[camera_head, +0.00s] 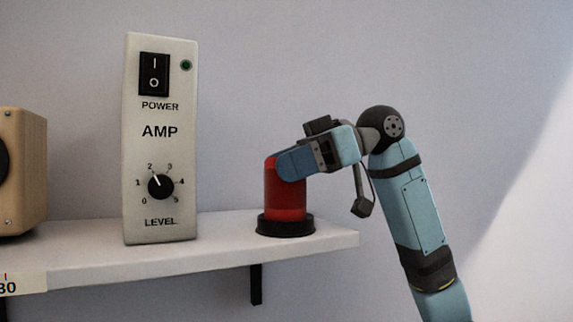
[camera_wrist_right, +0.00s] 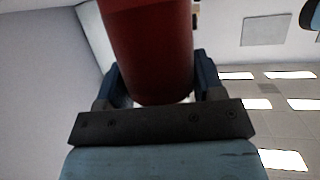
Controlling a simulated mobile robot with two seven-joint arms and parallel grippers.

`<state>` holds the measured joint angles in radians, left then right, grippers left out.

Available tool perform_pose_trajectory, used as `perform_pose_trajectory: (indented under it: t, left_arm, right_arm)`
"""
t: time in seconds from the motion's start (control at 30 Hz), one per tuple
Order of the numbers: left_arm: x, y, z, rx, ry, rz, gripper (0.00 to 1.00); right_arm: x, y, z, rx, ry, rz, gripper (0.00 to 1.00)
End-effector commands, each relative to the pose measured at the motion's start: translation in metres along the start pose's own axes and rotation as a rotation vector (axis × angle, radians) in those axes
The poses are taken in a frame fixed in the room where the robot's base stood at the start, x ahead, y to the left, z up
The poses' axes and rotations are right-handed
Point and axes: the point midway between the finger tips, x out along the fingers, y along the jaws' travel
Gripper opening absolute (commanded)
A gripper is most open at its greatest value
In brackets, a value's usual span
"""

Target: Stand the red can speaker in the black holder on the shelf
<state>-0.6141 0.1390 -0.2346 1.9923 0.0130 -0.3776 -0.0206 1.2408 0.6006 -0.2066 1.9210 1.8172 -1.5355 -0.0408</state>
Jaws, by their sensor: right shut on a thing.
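The red can speaker (camera_head: 284,202) stands upright at the black holder (camera_head: 286,228) on the white shelf (camera_head: 225,244), near the shelf's right end. Its lower end meets the holder's ring; how deep it sits inside cannot be told. My right gripper (camera_head: 288,164) comes from the right and is shut on the upper part of the can. In the right wrist view the red can (camera_wrist_right: 150,50) fills the space between the two blue fingers (camera_wrist_right: 160,88). The holder does not show in that view. My left gripper is not in view.
A tall pale amp (camera_head: 160,200) with a power switch and level knob stands on the shelf left of the can, with a gap between. A wooden box (camera_head: 28,170) is at the far left. The shelf's right end is free of other objects.

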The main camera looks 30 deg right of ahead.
Motion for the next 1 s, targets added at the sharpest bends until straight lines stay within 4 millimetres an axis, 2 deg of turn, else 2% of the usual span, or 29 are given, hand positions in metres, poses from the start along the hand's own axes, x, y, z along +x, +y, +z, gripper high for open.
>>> perform_pose_trajectory:
  t: [0.33, 0.37, 0.43, 0.47, 0.73, 0.83, 1.0]
  left_arm:
    - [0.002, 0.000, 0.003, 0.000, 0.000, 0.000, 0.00]
    - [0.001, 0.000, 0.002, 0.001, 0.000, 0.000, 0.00]
    - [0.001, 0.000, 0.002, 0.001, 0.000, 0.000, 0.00]
    - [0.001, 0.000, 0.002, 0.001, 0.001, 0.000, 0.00]
    - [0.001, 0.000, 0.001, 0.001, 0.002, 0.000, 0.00]
    - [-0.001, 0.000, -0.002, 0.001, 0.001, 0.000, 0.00]
    - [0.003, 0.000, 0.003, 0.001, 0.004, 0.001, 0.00]
  right_arm:
    - [0.002, 0.000, 0.007, 0.000, 0.001, 0.000, 0.30]
    - [0.002, 0.000, 0.006, 0.000, 0.000, 0.000, 0.69]
    - [0.002, 0.000, 0.006, 0.000, 0.000, 0.000, 0.85]
    - [0.002, 0.000, 0.006, 0.000, 0.000, 0.000, 0.88]
    - [0.002, 0.000, 0.005, 0.000, 0.000, 0.000, 0.88]
    - [-0.001, 0.000, -0.003, 0.000, 0.000, 0.000, 0.88]
    - [-0.029, 0.001, 0.001, 0.001, 0.001, 0.004, 0.88]
